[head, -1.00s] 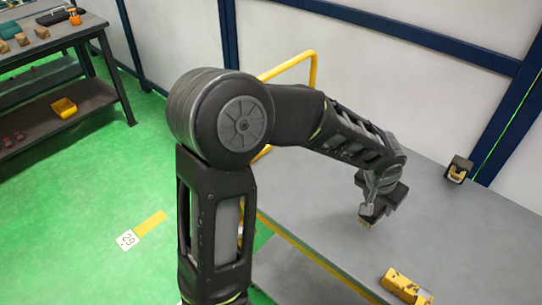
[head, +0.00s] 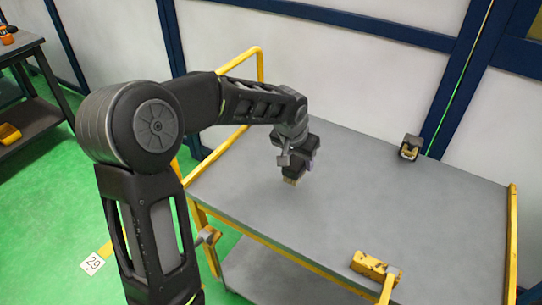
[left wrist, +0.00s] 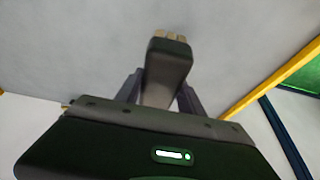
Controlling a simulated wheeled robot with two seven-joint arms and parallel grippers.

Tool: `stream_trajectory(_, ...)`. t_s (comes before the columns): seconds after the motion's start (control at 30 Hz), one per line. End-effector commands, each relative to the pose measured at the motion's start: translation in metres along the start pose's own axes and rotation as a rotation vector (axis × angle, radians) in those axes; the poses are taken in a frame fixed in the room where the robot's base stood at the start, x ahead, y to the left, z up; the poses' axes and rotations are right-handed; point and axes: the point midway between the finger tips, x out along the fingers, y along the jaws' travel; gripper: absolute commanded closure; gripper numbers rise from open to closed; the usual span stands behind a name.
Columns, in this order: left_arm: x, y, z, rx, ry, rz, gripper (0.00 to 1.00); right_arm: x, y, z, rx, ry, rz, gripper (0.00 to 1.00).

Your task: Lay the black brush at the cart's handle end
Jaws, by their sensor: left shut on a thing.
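My left gripper (head: 299,158) is shut on the black brush (head: 291,172), whose pale bristles point down. In the head view they hang over the cart's grey top (head: 340,205), in its left half. I cannot tell whether the bristles touch the top. In the left wrist view the brush (left wrist: 168,68) sits between the two fingers, bristles outward. The cart's tall yellow handle (head: 257,62) rises at the left end, partly hidden behind my left arm. My right gripper is not in view.
A small black-and-yellow object (head: 410,148) stands at the cart's back edge. A yellow block (head: 376,266) lies at the front edge. A yellow rail (head: 512,225) runs at the right end. The middle of the top is clear. A dark shelf table stands far left.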

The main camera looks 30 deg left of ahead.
Motion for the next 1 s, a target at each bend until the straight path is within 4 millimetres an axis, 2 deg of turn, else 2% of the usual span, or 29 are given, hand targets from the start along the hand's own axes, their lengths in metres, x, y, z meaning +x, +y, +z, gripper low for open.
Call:
stream_trajectory(0.03,0.001,-0.028,-0.005,-0.018,0.000,-0.005,1.00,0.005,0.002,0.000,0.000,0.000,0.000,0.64)
stream_trajectory(0.1,-0.003,-0.060,-0.012,-0.020,0.000,-0.004,1.00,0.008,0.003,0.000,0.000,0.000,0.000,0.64)
stream_trajectory(0.2,-0.009,-0.099,-0.017,-0.018,0.004,0.001,1.00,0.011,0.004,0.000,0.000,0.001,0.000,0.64)
stream_trajectory(0.33,-0.018,-0.133,-0.020,-0.011,0.014,0.008,1.00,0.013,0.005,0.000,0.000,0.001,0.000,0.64)
stream_trajectory(0.47,-0.022,-0.143,-0.020,-0.003,0.018,0.011,1.00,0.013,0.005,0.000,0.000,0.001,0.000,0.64)
stream_trajectory(0.77,-0.021,-0.143,-0.020,-0.002,0.017,0.011,1.00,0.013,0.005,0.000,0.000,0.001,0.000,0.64)
stream_trajectory(0.87,-0.013,-0.143,-0.016,-0.002,0.015,0.011,1.00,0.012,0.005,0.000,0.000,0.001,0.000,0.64)
stream_trajectory(1.0,0.010,-0.142,-0.007,-0.003,0.013,0.013,1.00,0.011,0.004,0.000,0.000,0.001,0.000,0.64)
